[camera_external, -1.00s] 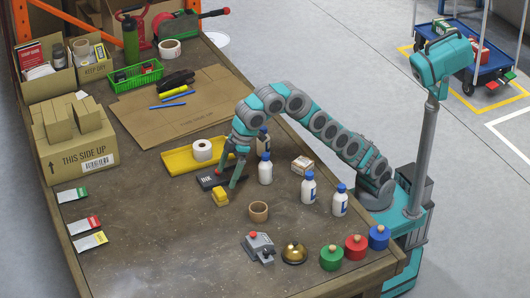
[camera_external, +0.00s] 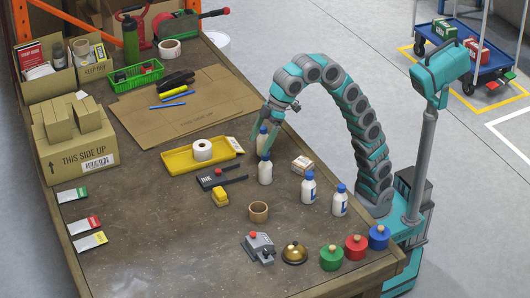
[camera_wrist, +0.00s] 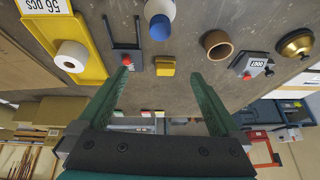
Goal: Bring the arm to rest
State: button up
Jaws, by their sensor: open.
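My gripper is open and empty, raised near the right edge of the workbench (camera_external: 150,225) in the external view. Its fingers hang down in front of and near the white bottles with blue caps (camera_external: 265,172); whether they touch cannot be told. In the wrist view the two green fingers of my gripper (camera_wrist: 160,78) are spread wide with nothing between them. The arm arches up from my base at the right and bends down to the gripper.
A yellow tray (camera_external: 180,165) with a white roll (camera_external: 203,150), a dark device (camera_external: 212,178), a yellow block (camera_external: 220,196) and a brown cup (camera_external: 258,211) stand on the bench. A bell (camera_external: 294,253) and coloured weights (camera_external: 331,257) line the front right.

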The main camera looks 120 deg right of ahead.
jog(key=s+b, duration=0.3)
jog(key=s, duration=1.1)
jog(key=s+a+f+g, duration=0.1)
jog(key=s+a+f, duration=0.1)
jog(key=f, duration=0.1)
jog(key=s+a+f+y, duration=0.1)
jog(key=s+a+f, duration=0.1)
jog(key=s+f, duration=0.1)
jog(key=s+a+f+g, duration=0.1)
jog(key=s+a+f, duration=0.1)
jog(key=f, duration=0.1)
jog(key=shift+s+a+g+y, duration=0.15)
jog(key=shift+s+g+y, duration=0.15)
jog(key=shift+s, duration=0.1)
jog(key=s+a+f+g, duration=0.3)
jog(key=s+a+f, duration=0.1)
jog(key=s+f, duration=0.4)
jog(key=s+d+f+g+h+p, duration=0.1)
jog(key=s+d+f+p, duration=0.2)
jog(key=d+f, duration=0.3)
jog(key=s+d+f+h+p, duration=0.1)
jog(key=s+d+f+p, duration=0.3)
jog(key=f, duration=0.5)
jog(key=shift+s+d+g+p, duration=0.15)
jog(key=shift+d+g+p, duration=0.2)
jog(key=shift+d, duration=0.6)
